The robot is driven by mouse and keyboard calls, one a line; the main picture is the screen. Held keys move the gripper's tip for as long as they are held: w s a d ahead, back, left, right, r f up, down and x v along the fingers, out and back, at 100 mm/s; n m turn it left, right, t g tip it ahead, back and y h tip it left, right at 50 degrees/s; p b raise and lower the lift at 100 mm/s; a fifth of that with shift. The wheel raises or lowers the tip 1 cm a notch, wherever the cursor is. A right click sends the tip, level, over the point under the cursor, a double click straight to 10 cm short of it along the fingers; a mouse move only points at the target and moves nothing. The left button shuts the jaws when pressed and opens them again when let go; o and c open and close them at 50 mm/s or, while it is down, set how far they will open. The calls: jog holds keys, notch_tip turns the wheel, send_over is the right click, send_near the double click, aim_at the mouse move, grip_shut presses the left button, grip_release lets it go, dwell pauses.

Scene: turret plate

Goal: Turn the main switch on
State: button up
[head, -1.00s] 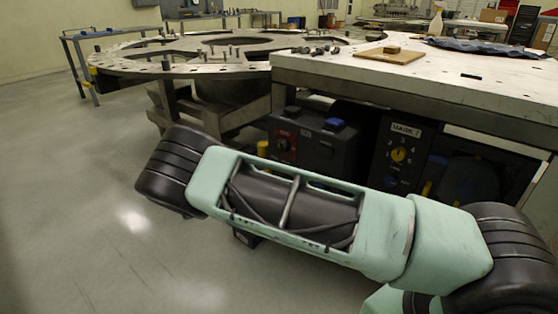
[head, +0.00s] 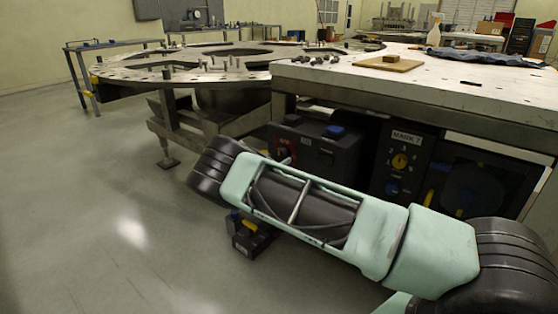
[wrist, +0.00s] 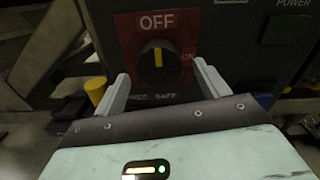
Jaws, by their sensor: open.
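The main switch is a round black knob (wrist: 159,64) with a yellow bar on a red plate (wrist: 128,37). In the wrist view its bar stands upright, pointing at OFF; ON is printed to its right. My gripper (wrist: 161,73) is open, with one finger on each side of the knob; I cannot tell whether either touches it. In the head view the switch's red plate (head: 284,146) shows on a dark box under the bench, partly behind my arm. The gripper is mostly hidden there.
The bench (head: 440,88) overhangs the switch box. A dark panel marked MARK 7 (head: 406,136) with a yellow knob stands to its right. The round turret plate (head: 190,72) is at the back left. A yellow cylinder (wrist: 95,89) is left of the gripper. Floor at left is clear.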

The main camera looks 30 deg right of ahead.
jog(key=shift+x, duration=1.2)
jog(key=c, duration=1)
